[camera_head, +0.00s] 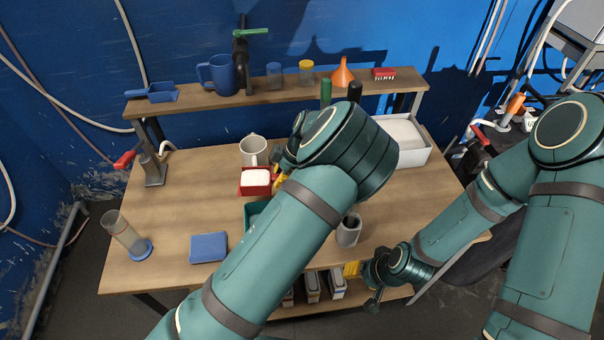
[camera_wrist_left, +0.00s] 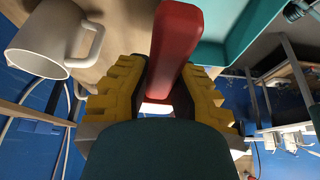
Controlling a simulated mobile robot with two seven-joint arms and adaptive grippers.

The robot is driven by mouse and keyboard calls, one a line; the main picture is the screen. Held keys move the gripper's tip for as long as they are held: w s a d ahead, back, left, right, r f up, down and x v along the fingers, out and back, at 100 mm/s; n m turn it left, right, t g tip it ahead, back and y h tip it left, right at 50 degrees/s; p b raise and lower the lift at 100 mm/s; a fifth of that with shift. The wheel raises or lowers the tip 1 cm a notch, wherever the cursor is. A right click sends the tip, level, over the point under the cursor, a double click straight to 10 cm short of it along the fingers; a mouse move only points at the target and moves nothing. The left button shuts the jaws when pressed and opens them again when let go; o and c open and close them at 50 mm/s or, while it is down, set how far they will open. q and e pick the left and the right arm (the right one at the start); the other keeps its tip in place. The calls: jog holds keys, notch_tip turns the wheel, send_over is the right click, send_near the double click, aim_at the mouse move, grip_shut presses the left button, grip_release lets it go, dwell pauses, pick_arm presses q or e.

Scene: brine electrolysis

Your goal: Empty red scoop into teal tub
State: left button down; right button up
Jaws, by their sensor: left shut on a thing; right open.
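The red scoop (camera_head: 256,189) holds a white heap and looks about level in the head view, beyond the teal tub. My left gripper (camera_head: 281,180) is shut on the scoop's red handle. In the left wrist view the handle (camera_wrist_left: 176,40) runs between the yellow fingers (camera_wrist_left: 160,85). The teal tub (camera_head: 249,212) is mostly hidden by my left arm; it also shows at the top right of the left wrist view (camera_wrist_left: 238,30). Whether the scoop touches the table is unclear. My right gripper (camera_head: 374,290) is open and empty by the table's front edge.
A pale mug (camera_head: 252,148) stands just behind the scoop. A white tray (camera_head: 405,138) is at the back right, a grey cup (camera_head: 348,231) right of my left arm. A blue pad (camera_head: 208,247) and a cylinder (camera_head: 122,230) are front left. A shelf (camera_head: 200,102) crosses the back.

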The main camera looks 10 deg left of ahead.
pick_arm(q)
jog(key=d+n, duration=0.1)
jog(key=d+n+g+p, duration=0.1)
jog(key=d+n, duration=0.1)
jog(key=d+n+g+h+p, duration=0.1)
jog(key=n, duration=0.1)
jog(key=shift+w+d+f, duration=0.15)
jog(key=shift+f, duration=0.1)
jog(key=shift+d+f+n+h+p, duration=0.35)
jog(key=shift+d+n, duration=0.4)
jog(key=shift+n, duration=0.35)
pick_arm(e)
jog(key=shift+w+d+r, duration=0.1)
jog(key=shift+w+r, duration=0.05)
jog(key=shift+r, duration=1.8)
jog(key=shift+f, duration=0.15)
